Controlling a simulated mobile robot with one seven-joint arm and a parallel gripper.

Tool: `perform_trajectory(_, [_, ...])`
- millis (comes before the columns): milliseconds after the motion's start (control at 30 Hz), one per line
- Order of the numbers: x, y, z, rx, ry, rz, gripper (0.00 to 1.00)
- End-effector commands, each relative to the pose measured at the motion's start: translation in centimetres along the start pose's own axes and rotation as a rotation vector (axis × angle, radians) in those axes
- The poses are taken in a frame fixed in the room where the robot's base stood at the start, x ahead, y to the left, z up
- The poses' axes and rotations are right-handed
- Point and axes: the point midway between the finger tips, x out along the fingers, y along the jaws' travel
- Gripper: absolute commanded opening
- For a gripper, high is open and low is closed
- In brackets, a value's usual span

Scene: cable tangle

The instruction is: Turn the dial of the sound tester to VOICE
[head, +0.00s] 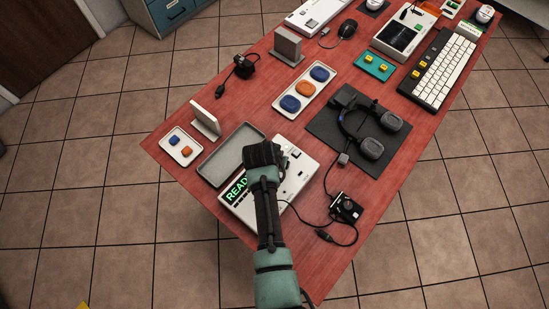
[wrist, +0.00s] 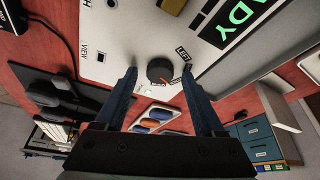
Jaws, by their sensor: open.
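The sound tester is a white box (head: 293,183) with a green READY display (head: 236,188), at the near left of the red table in the head view. The display also shows in the wrist view (wrist: 240,22). A round black dial (wrist: 159,70) stands on its face between my fingers in the wrist view. Small black labels (wrist: 182,54) sit beside the dial; I cannot read which one its pointer faces. My gripper (head: 264,153) is above the tester and hides the dial in the head view. Its fingers are apart, one on each side of the dial, with gaps visible.
A grey tray (head: 233,154) lies left of the tester. A headset (head: 369,146) on a dark mat (head: 326,127) lies to the right. A small black device with a cable (head: 345,207) lies near the front edge. A button panel (head: 305,90) stands behind.

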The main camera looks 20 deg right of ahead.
Motion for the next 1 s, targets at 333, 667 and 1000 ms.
perform_trajectory(333, [-1.6,0.0,0.0,-0.001,0.002,-0.001,0.71])
perform_trajectory(667, [-7.1,0.0,0.0,-0.001,0.003,-0.001,0.71])
perform_trajectory(1000, [-12.0,0.0,0.0,-0.001,0.002,-0.001,0.71])
